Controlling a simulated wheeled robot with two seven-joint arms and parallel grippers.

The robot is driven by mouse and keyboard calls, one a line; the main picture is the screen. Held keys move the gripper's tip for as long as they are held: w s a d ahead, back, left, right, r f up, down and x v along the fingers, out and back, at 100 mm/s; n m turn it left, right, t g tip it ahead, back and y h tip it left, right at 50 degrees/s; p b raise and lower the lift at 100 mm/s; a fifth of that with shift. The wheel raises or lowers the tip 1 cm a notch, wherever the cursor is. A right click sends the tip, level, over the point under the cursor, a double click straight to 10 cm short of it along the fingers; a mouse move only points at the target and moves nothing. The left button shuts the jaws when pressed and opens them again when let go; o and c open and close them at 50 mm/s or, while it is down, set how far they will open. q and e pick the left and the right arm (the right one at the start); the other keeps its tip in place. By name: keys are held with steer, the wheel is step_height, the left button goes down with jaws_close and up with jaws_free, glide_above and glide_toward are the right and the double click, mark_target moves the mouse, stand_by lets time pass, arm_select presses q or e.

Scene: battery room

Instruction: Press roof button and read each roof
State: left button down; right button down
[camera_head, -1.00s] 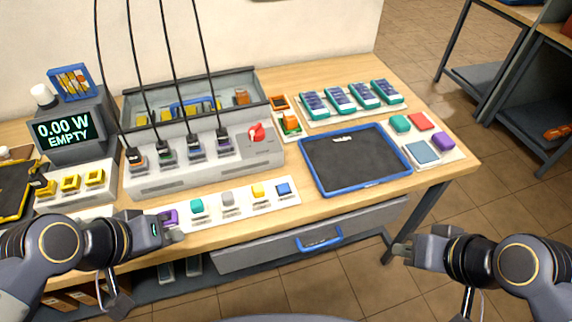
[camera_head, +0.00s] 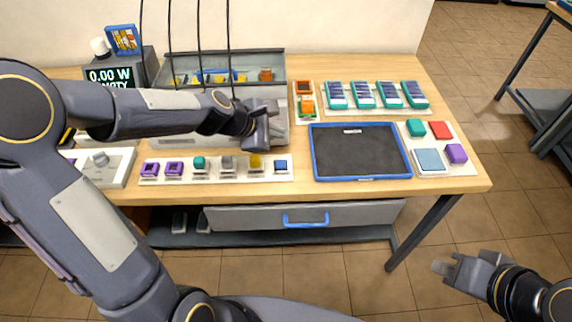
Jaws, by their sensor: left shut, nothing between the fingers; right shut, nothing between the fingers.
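The display (camera_head: 110,77) at the back left reads 0.00 W, with a second line partly hidden by my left arm. Several teal blocks with dark blue panel tops (camera_head: 362,94) stand in a row at the back right. A white strip (camera_head: 215,178) along the front edge carries small purple, teal, grey, yellow and blue pieces. No roof button is labelled legibly. My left gripper (camera_head: 274,129) is shut and empty over the right end of the grey cable box (camera_head: 283,108), hiding the red knob area. My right gripper (camera_head: 446,268) is shut and empty, off the table at lower right.
A blue-rimmed dark tray (camera_head: 360,148) lies empty at centre right. A white pad with teal, red, purple and pale blue pieces (camera_head: 430,160) is at its right. An orange and green piece (camera_head: 306,104) stands behind. Black cables hang over the cable box. A drawer (camera_head: 240,217) is below.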

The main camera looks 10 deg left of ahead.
mark_target(277, 165)
arm_select(q)
step_height(277, 165, down, 9)
steer(key=b, duration=0.8)
steer(key=shift+r, duration=0.1)
stand_by(1.9)
steer(key=shift+f+b, duration=0.4)
steer(key=shift+b, duration=0.15)
steer(key=shift+f+b, duration=0.4)
steer(key=shift+r, duration=0.1)
stand_by(0.5)
steer(key=shift+r+p, duration=0.75)
steer(key=shift+p, duration=0.1)
